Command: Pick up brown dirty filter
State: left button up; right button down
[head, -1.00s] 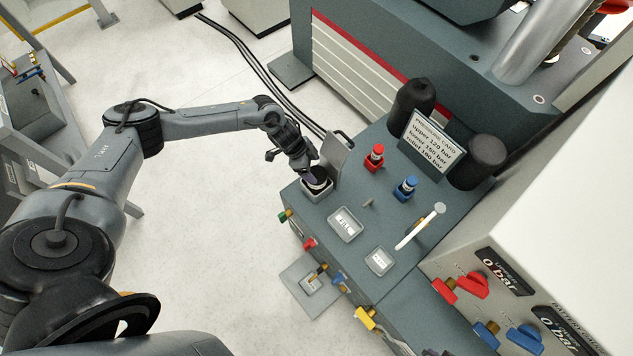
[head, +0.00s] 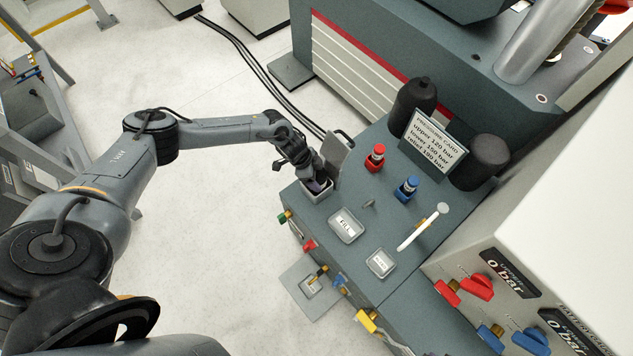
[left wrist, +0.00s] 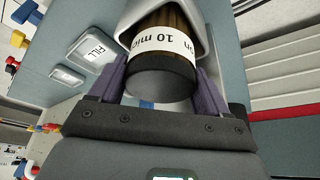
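The brown filter (left wrist: 160,45) shows in the left wrist view with a white "10 mic…" label and a dark end cap. It sits in a pale square cup (head: 317,195) at the left corner of the grey bench; in the head view my gripper hides it. My left gripper (head: 318,182) is down at the cup's mouth. In the left wrist view its two purple fingers stand on either side of the filter's capped end, very close to it; firm contact is not clear. My right gripper is not in view.
A raised lid (head: 337,150) stands behind the cup. A red-capped fitting (head: 375,157), a blue-capped fitting (head: 406,188), two small trays (head: 346,225) and a white-handled lever (head: 424,226) are to the right. A pressure card (head: 436,147) stands between two dark cylinders.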

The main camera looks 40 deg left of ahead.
pick_arm(q)
jog(key=c, duration=1.1)
jog(key=shift+o, duration=0.2)
jog(key=shift+r, duration=0.1)
